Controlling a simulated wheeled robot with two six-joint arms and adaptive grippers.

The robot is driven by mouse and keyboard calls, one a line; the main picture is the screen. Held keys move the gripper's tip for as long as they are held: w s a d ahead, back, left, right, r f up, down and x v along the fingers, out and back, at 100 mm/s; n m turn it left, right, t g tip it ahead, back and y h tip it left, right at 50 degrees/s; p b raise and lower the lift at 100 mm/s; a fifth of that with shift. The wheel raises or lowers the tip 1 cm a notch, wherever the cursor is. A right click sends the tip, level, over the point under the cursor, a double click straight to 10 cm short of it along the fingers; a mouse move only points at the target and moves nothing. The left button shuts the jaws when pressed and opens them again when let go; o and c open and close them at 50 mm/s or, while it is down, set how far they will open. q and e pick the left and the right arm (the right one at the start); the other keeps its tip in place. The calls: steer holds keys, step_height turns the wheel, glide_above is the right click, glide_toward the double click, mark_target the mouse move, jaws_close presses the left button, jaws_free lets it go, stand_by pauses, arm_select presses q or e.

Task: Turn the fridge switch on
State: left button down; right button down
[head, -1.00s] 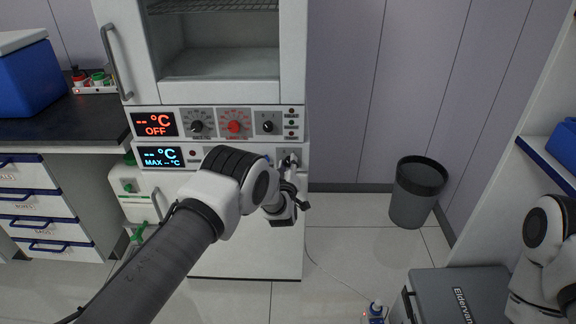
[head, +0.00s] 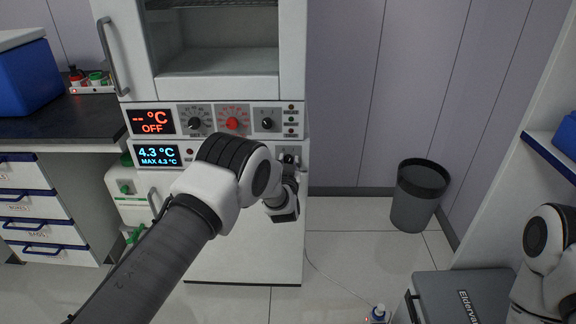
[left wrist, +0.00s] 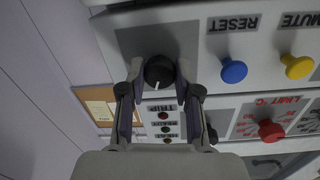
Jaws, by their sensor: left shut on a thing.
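The appliance has two control panels. The lower panel's display (head: 158,156) is lit blue and reads 4.3 °C, MAX 4.3 °C. The black switch knob (left wrist: 159,72), with a white pointer line, is at the end of the lower panel, beside a blue RESET button (left wrist: 233,71). My left gripper (left wrist: 159,82) is shut on this knob, one finger on each side. In the head view my left gripper (head: 288,168) is at the right end of the lower panel, and my wrist partly hides that panel. My right gripper is out of view.
A yellow MUTE button (left wrist: 297,67) is near the blue one. A dark bin (head: 418,194) stands at the right, and a grey case (head: 450,296) is at the lower right.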

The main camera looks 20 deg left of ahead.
arm_select(q)
steer(key=shift+m, duration=0.8)
steer(key=shift+r, duration=0.1)
steer(key=c, duration=0.8)
jaws_free()
steer(key=shift+d, duration=0.1)
steer(key=v, duration=1.2)
